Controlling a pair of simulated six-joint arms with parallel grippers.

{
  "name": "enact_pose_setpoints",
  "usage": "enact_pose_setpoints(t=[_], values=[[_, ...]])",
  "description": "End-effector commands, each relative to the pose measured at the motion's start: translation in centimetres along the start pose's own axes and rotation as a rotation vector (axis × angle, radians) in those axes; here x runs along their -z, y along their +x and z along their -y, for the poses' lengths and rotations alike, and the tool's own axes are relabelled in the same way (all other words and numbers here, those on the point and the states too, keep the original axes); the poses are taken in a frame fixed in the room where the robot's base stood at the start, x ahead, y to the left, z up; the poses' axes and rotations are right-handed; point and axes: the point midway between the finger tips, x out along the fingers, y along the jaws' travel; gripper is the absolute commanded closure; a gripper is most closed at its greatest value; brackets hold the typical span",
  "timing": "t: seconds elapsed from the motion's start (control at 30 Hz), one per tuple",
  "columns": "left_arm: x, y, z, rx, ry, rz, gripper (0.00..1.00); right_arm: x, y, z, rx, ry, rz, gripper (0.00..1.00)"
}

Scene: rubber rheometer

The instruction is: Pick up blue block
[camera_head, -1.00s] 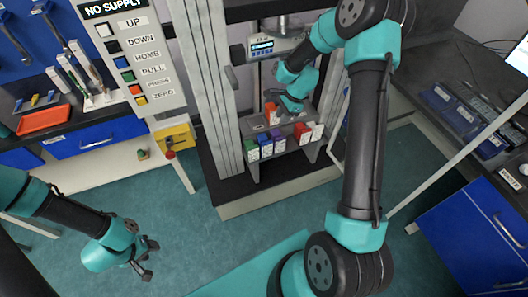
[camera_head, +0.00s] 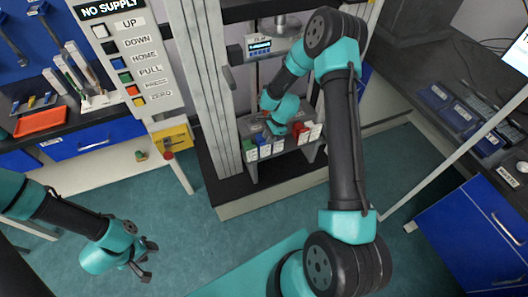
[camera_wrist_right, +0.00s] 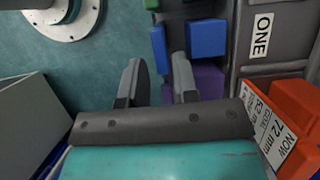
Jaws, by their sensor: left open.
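In the right wrist view a blue block (camera_wrist_right: 207,38) stands beside the tray labelled ONE, beyond my right gripper's fingertips. My right gripper (camera_wrist_right: 158,75) is open and empty, with a clear gap between its fingers. Its right finger is close to a purple block (camera_wrist_right: 205,82) that lies nearer than the blue one; I cannot tell if they touch. In the head view my right gripper (camera_head: 275,126) hangs over the block rack and hides part of it. My left gripper (camera_head: 149,260) is open and empty above the floor at lower left.
An orange block (camera_wrist_right: 297,105) with a white label sits at the wrist view's right. A green block (camera_wrist_right: 151,4) shows at its top edge. The rack (camera_head: 285,153) stands between the machine's uprights (camera_head: 207,90). A yellow box (camera_head: 172,138) is to the left.

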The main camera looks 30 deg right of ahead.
Motion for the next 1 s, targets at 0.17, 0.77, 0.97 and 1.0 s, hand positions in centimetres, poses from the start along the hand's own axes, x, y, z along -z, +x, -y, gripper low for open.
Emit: enact_pose_setpoints(t=[0.17,0.77,0.97,1.0], values=[[0.0,0.0,0.0,0.000,0.000,0.000,0.57,0.0,0.0,0.0,0.000,0.000,0.000,0.72],[0.0,0.0,0.0,0.000,0.000,0.000,0.57,-0.4,5.2,0.1,0.000,-0.001,0.000,0.72],[0.0,0.0,0.0,0.000,0.000,0.000,0.57,-0.4,5.2,0.1,0.000,-0.001,0.000,0.72],[0.0,0.0,0.0,0.000,0.000,0.000,0.57,-0.4,5.2,0.1,0.000,-0.001,0.000,0.72]])
